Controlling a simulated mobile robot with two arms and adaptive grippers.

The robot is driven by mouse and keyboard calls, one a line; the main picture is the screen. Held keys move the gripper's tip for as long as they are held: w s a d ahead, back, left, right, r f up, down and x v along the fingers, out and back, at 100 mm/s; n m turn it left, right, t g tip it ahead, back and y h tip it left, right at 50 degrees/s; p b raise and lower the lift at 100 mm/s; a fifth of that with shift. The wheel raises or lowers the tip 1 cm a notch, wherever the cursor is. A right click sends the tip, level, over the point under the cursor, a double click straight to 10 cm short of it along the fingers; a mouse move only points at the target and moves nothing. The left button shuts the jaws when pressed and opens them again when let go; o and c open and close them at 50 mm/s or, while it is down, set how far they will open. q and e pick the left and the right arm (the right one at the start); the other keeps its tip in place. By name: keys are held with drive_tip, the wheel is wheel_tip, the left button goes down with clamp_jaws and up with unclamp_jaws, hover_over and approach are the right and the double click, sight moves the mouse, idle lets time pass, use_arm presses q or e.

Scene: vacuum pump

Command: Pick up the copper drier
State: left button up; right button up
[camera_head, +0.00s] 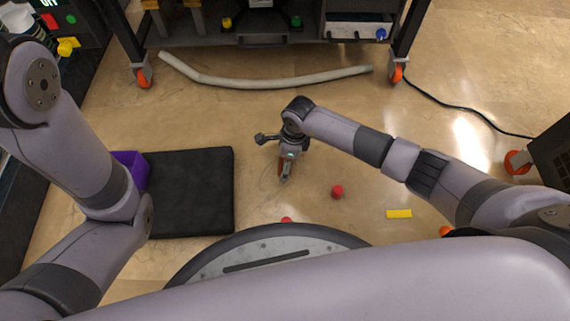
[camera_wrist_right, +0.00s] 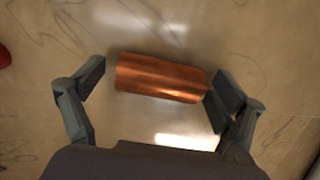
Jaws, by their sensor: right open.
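The copper drier (camera_wrist_right: 160,78) is a shiny copper cylinder lying on the floor in the right wrist view. It lies crosswise between the spread fingers of my right gripper (camera_wrist_right: 155,90), which is open. Its right end meets or is partly hidden by the right finger; I cannot tell if they touch. The left finger stands a little apart from its left end. In the head view my right gripper (camera_head: 287,174) points down at the floor, and a bit of copper shows beside it, mostly covered. My left arm is in view at the left, but its gripper is not.
A black mat (camera_head: 190,195) and a purple box (camera_head: 131,168) lie at left. A wheeled cart (camera_head: 262,40) and a pale hose (camera_head: 265,84) are at the back. A black cable (camera_head: 470,112) crosses the floor.

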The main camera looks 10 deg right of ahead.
drive_tip(key=c, duration=1.4)
